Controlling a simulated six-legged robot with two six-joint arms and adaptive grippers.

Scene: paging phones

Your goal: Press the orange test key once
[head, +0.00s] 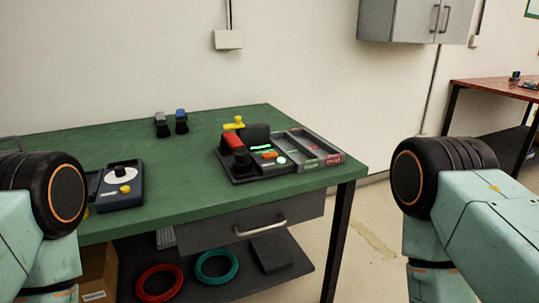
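A dark desk phone unit (247,175) sits on the right part of the green table (200,148). Nothing touches the orange key. My two arms show at the left and right edges of the head view, but neither gripper is in the frame.
A grey compartment tray (312,148) adjoins the phone's right. The table's middle is clear.

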